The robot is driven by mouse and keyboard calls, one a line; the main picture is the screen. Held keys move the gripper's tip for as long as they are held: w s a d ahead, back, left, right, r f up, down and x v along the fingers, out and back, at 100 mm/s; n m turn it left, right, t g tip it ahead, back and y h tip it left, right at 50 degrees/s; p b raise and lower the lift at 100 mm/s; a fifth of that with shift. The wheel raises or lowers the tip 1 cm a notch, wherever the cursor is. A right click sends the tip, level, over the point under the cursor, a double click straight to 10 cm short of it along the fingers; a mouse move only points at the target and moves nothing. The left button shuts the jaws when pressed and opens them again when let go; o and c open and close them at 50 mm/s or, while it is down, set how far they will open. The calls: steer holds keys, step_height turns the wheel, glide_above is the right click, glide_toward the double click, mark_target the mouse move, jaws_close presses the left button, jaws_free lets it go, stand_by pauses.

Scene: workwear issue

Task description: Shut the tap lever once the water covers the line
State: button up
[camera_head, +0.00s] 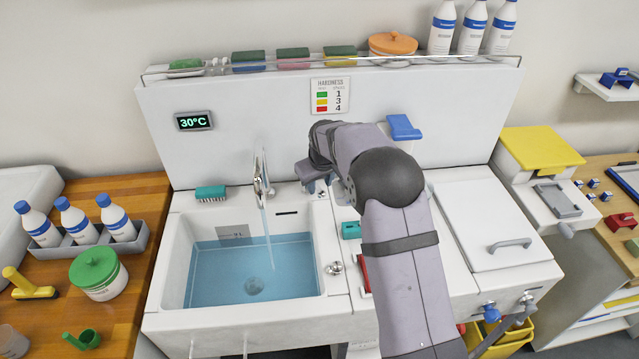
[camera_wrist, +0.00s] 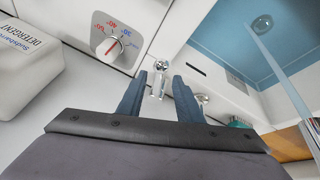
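The chrome tap (camera_head: 262,172) stands behind the sink (camera_head: 331,255), and a stream of water (camera_head: 268,235) runs from it. Blue water (camera_head: 215,275) fills much of the basin. A grey marked plate (camera_head: 232,231) on the basin's back wall sits at the water's edge; its line is too small to read against the level. My gripper (camera_head: 308,174) is right of the tap, above the back ledge. In the wrist view its fingers (camera_wrist: 160,92) are apart, with a small chrome lever-like part (camera_wrist: 158,82) showing between them. I cannot tell whether they touch it.
A dial (camera_wrist: 110,46) and a detergent container (camera_wrist: 28,62) show in the wrist view. A green brush (camera_head: 210,194) lies left of the tap. A lidded white unit (camera_head: 485,225) is right of my arm. Bottles (camera_head: 77,220) stand on the left counter.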

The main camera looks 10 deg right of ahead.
steer(key=shift+p+x, duration=0.45)
steer(key=shift+x, duration=0.9)
jaws_close()
steer(key=shift+s+a+f+m+h+b, duration=0.15)
steer(key=shift+a+m+h+b, duration=0.15)
steer(key=shift+a+m+b, duration=0.45)
steer(key=a+m+b, duration=0.1)
steer(key=m, duration=0.1)
steer(key=a+m+h+b, duration=0.1)
steer(key=m+b, duration=0.1)
steer(key=shift+a+g+h, duration=0.3)
steer(key=shift+a, duration=0.05)
